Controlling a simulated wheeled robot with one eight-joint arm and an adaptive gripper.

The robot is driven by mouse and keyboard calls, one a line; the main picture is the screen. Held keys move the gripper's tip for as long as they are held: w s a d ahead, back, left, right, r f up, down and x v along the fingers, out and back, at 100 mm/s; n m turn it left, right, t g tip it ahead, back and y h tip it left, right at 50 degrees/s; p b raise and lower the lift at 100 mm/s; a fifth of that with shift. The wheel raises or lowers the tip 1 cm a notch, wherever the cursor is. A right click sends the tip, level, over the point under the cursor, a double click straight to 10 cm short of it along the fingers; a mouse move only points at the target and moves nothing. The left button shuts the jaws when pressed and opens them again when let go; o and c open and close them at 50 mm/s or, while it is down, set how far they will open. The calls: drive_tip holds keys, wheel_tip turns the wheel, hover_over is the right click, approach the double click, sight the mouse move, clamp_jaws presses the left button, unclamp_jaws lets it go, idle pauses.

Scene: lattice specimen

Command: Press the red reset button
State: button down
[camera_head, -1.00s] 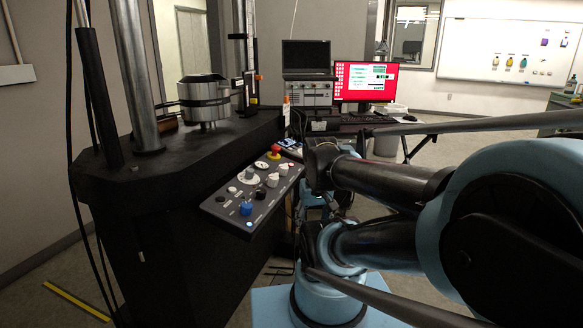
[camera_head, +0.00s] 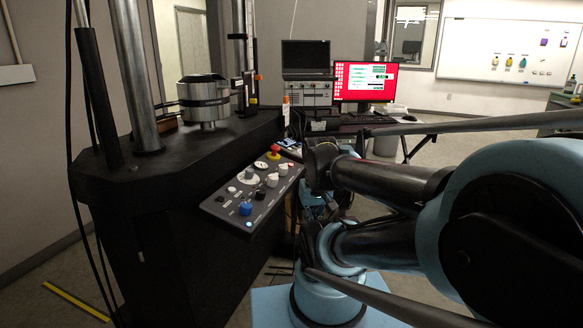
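The control panel (camera_head: 222,207) slopes out from the front of the black test machine. A red mushroom-shaped button (camera_head: 275,149) with a yellow collar stands at its far end. A blue knob (camera_head: 245,208) sits near the panel's near end, beside a small glowing blue-white light (camera_head: 249,223). Several white and black knobs lie between them. I cannot read the labels. My arm comes in from the right, and its dark links end just right of the panel's far end. I cannot make out my gripper's fingers; the arm links hide that area.
The black machine (camera_head: 130,190) with steel columns and a metal cylinder (camera_head: 204,98) fills the left. Behind is a desk with a red-screen monitor (camera_head: 364,81) and a laptop (camera_head: 306,56). A whiteboard (camera_head: 510,50) hangs at the back right. Floor shows at the lower left.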

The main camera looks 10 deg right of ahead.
idle(0.9)
wheel_tip(320, 180, up, 16)
drive_tip(key=m+t+y, duration=0.3)
drive_tip(key=t+y, duration=0.4)
drive_tip(key=y, duration=0.1)
hover_over(291, 165)
drive_tip(key=d, duration=0.4)
drive_tip(key=shift+s, duration=0.35)
drive_tip(key=shift+w+a+f, duration=0.2)
drive_tip(key=shift+a+f, duration=0.15)
drive_tip(key=shift+f, duration=1.05)
drive_tip(key=shift+w+a+f, duration=0.15)
drive_tip(key=shift+a+f, duration=0.2)
drive_tip(key=shift+f, duration=1.05)
drive_tip(key=shift+w+a+f, duration=0.2)
drive_tip(key=shift+a+f, duration=0.15)
drive_tip(key=shift+f, duration=1.05)
drive_tip(key=shift+f, duration=0.1)
